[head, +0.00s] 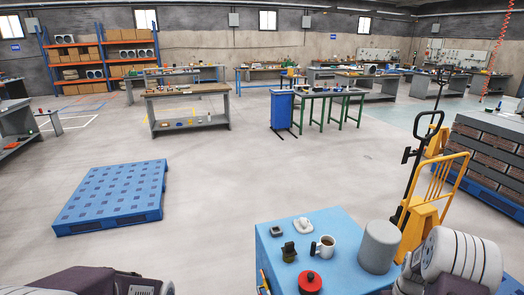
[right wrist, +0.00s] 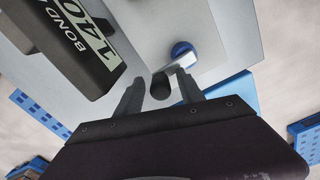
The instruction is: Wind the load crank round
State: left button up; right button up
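My right gripper (right wrist: 160,75) is open, with one finger on each side of the handle. Gaps seem to show between the fingers and the handle. The crank is not visible in the head view. A dark part of my left arm shows at the bottom left of the head view, but its fingers are out of frame.
A black block marked "BOND 140" (right wrist: 72,45) stands close left of my right gripper. In the head view, a blue-topped cabinet (head: 345,222) carries a mug (head: 324,248), a red-lidded item (head: 310,282) and a grey cylinder (head: 379,247). A yellow pallet jack (head: 424,215) stands right; a blue pallet (head: 113,194) lies left.

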notch_tip(320, 180, up, 7)
jog(key=p, duration=0.6)
jog(key=shift+r, duration=0.1)
jog(key=shift+w+a, duration=0.1)
